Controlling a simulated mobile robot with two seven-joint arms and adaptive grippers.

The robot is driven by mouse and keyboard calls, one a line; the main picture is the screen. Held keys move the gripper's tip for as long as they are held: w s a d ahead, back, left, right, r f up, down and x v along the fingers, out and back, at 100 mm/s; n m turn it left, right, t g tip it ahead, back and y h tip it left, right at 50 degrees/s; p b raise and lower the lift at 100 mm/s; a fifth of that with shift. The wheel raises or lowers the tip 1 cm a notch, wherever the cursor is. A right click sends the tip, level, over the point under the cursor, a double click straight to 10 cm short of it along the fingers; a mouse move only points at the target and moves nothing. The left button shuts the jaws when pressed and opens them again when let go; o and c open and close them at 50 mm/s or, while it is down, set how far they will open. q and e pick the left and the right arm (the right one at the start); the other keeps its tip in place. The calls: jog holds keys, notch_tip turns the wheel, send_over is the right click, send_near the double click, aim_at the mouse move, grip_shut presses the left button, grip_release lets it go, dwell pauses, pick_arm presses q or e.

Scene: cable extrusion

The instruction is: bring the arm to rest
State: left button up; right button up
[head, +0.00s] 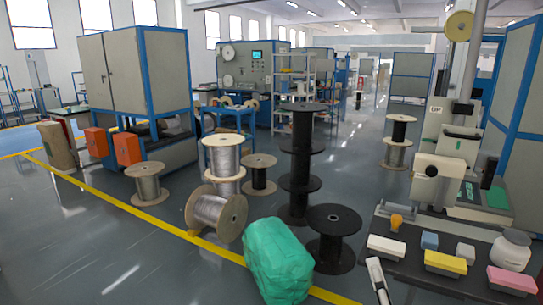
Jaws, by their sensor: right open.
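A slim white and dark piece (378,281) rises from the bottom edge, by the left edge of the dark bench. It may be part of my right gripper, but its fingertips are too small to make out. Nothing is seen held in it. My left gripper is not in view.
Open floor lies at left.

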jog(key=s+a+f+n+g+y+p, duration=0.1)
jog(key=s+a+f+n+g+y, duration=0.15)
jog(key=f+n, duration=0.4)
jog(key=s+a+f+n+g+y, duration=0.2)
jog(key=s+a+f+n+g, duration=0.15)
jog(key=f, duration=0.65)
jog(key=s+d+f+n+g+h+p, duration=0.1)
jog(key=s+f+n+g, duration=0.5)
jog(key=s+f, duration=0.7)
notch_tip(320, 180, down, 3)
jog(key=shift+s+d+f+n, duration=0.2)
jog(key=shift+s+d+n, duration=0.1)
jog(key=shift+n, duration=0.6)
jog(key=shift+w+h, duration=0.1)
jog(key=shift+h, duration=0.15)
